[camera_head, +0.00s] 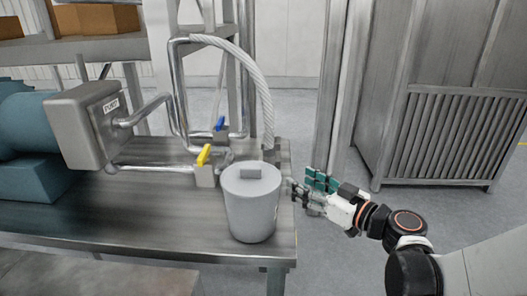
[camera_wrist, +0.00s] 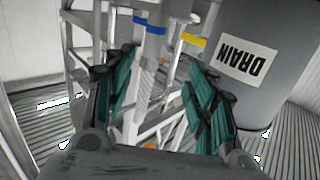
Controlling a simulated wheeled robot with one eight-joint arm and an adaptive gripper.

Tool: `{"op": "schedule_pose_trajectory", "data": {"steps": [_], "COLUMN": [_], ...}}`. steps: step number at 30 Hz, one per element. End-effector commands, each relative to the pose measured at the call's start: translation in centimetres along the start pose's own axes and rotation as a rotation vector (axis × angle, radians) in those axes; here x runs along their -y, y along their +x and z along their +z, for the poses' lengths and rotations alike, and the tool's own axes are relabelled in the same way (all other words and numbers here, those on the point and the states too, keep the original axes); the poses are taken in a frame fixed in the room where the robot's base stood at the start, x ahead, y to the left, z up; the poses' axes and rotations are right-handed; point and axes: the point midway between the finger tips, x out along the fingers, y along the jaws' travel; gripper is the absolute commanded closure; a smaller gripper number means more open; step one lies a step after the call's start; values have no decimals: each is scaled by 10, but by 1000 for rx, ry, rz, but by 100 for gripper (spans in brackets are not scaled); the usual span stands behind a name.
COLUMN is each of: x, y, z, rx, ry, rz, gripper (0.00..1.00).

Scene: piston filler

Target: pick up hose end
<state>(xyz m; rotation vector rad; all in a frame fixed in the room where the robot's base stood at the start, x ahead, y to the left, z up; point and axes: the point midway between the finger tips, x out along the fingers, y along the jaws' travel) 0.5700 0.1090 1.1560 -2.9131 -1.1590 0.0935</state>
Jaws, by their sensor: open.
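The hose (camera_head: 262,95) is pale grey and ribbed. It arches in the head view from the top of a metal pipe down to the back right of the table, where its lower end (camera_head: 268,143) hangs behind the grey lidded bucket. My gripper (camera_head: 300,188) is right of the bucket, by the table's right edge, nearer the camera than the hose end. In the wrist view my gripper (camera_wrist: 160,78) is open, with teal pads apart and nothing clearly held between them.
The grey bucket (camera_head: 252,205) stands close left of my gripper; its DRAIN label (camera_wrist: 247,61) shows upside down in the wrist view. Yellow (camera_head: 203,155) and blue (camera_head: 220,123) valve handles sit on the pipework. A slatted metal cabinet (camera_head: 450,135) stands right, with open floor before it.

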Motion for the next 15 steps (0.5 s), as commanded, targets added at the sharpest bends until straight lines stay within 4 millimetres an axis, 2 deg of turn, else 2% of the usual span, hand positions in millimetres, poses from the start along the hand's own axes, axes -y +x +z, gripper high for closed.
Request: {"op": "schedule_pose_trajectory", "data": {"steps": [4,7,15], "x": [-6,-6,-6], "y": [3,12,63], "z": [-6,-7,-8], "rx": [-48,-55,-54], "ry": [-23,-28,-27], "rz": [6,4,3], "gripper": [49,49,49]}}
